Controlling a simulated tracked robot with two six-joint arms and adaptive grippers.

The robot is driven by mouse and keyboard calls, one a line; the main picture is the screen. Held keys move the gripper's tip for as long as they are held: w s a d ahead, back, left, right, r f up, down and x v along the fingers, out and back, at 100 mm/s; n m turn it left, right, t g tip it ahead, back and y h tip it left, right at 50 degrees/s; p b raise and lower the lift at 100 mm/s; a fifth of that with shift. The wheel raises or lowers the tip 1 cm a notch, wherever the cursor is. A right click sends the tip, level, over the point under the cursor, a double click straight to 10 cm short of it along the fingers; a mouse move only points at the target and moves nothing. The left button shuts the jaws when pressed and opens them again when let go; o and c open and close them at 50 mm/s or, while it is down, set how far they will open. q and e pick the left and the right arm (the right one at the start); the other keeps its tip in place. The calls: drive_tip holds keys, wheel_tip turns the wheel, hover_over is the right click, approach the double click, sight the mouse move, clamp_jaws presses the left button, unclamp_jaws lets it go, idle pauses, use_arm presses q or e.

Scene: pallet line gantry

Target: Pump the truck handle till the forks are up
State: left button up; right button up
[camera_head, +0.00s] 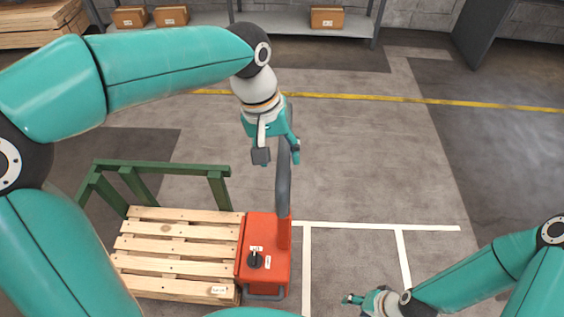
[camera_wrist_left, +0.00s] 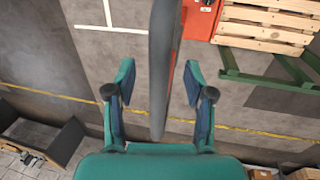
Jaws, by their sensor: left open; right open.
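The truck's red body (camera_head: 265,280) stands at the right end of a wooden pallet, with a black knob on its top. Its grey handle (camera_head: 283,190) rises from the body; in the left wrist view the handle (camera_wrist_left: 162,60) runs down between my fingers. My left gripper (camera_head: 278,155) is open around the handle's upper part, a finger on each side, with gaps showing between fingers and handle in the left wrist view (camera_wrist_left: 158,85). My right gripper (camera_head: 362,300) is open and empty, low at the bottom right, apart from the truck. The forks are hidden.
The pallet (camera_head: 175,248) lies left of the truck, with a green barrier (camera_head: 165,168) behind it. White floor lines (camera_head: 380,227) mark the right side. A shelf (camera_head: 220,20) with cardboard boxes stands at the back. Floor right of the handle is clear.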

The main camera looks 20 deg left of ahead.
sight(282, 165)
use_arm(q)
drive_tip(key=shift+w+d+f, duration=0.1)
drive_tip(key=shift+d+f, duration=0.05)
drive_tip(key=shift+f, duration=0.65)
drive_tip(key=shift+d+f, duration=0.15)
drive_tip(key=shift+f, duration=0.65)
drive_tip(key=c, duration=1)
clamp_jaws()
